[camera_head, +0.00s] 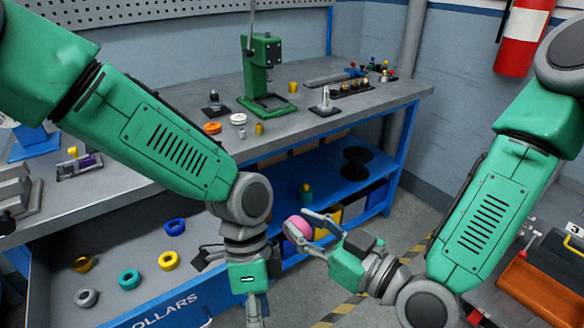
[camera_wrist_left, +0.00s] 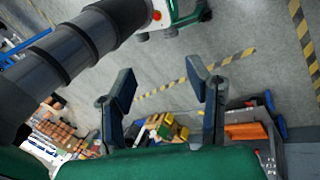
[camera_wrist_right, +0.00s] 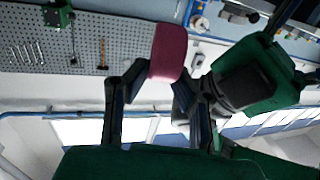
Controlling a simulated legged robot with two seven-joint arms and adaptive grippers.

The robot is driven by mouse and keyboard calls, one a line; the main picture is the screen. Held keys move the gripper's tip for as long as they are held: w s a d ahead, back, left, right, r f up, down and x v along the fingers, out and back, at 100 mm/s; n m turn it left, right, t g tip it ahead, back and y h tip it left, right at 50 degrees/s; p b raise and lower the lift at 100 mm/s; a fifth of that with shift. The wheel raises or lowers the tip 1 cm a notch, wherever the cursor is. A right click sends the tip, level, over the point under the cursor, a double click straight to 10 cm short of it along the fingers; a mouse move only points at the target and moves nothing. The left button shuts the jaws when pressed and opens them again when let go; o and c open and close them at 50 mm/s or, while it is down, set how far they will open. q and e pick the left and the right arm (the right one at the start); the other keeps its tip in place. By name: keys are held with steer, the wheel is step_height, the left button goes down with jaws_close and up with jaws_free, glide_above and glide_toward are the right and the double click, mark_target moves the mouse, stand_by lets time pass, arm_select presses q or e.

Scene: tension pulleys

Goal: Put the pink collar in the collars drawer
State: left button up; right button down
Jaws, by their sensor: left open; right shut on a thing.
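The pink collar (camera_head: 298,228) is held between the fingertips of my right gripper (camera_head: 302,230), in the air right of the drawer. The pink collar (camera_wrist_right: 167,52) also shows at the tips of the right fingers in the right wrist view. The collars drawer (camera_head: 196,302) is pulled open at lower left, its front lettered "COLLARS". Several collars lie spread inside: blue, yellow, teal and grey. My left gripper (camera_head: 254,312) points down by the drawer's right end, partly cut off below. The left wrist view shows its fingers (camera_wrist_left: 162,88) apart and empty.
The grey workbench (camera_head: 190,110) above the drawer carries a green press (camera_head: 262,75) and small parts. A blue shelf (camera_head: 320,180) with bins lies behind my grippers. An orange toolbox (camera_head: 535,290) is at lower right. Bare drawer floor shows between the collars.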

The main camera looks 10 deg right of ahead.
arm_select(q)
steer(key=w+d+r+m+t+y, duration=0.1)
steer(key=w+d+r+m, duration=0.15)
steer(key=r, duration=0.55)
steer(key=w+d+r+m+y, duration=0.1)
steer(key=r+m, duration=0.3)
steer(key=r, duration=0.4)
step_height(320, 180, up, 4)
steer(key=m+t+h, duration=0.1)
steer(key=m+t, duration=0.2)
steer(key=t, duration=0.1)
glide_above(293, 217)
steer(key=shift+s+a+r, duration=0.1)
steer(key=shift+a, duration=0.05)
steer(key=shift+h, duration=0.3)
steer(key=f, duration=1.1)
steer(key=shift+w+f, duration=0.25)
steer(key=shift+f, duration=0.15)
steer(key=shift+d, duration=0.2)
jaws_close()
steer(key=shift+r, duration=0.1)
arm_select(e)
steer(key=c, duration=1.3)
jaws_free()
steer(key=shift+o, duration=0.2)
